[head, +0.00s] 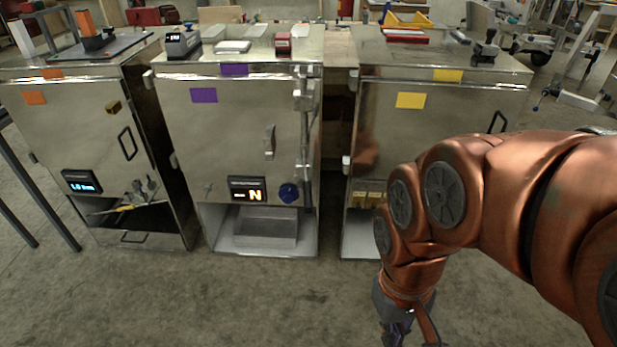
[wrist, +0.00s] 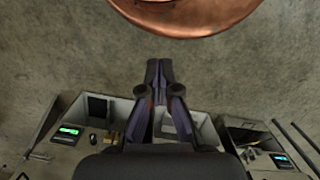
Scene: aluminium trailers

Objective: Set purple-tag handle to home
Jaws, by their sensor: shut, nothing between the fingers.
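The purple-tag cabinet is the middle metal box, marked by a purple tag (head: 203,95) on its front and another on its top edge. On its door a small grey upright handle (head: 269,141) stands right of centre. A long upright bar with fittings (head: 306,135) runs along the door's right edge. My gripper (head: 396,333) hangs low in front of the yellow-tag cabinet, partly cut off by the frame. In the wrist view my gripper (wrist: 158,66) is shut and empty, over bare floor.
The orange-tag cabinet (head: 75,125) stands left, with tools by its open lower bay. The yellow-tag cabinet (head: 430,125) stands right, partly hidden by my arm. A metal tray (head: 265,232) sits in the middle cabinet's lower bay. The concrete floor in front (head: 230,300) is clear.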

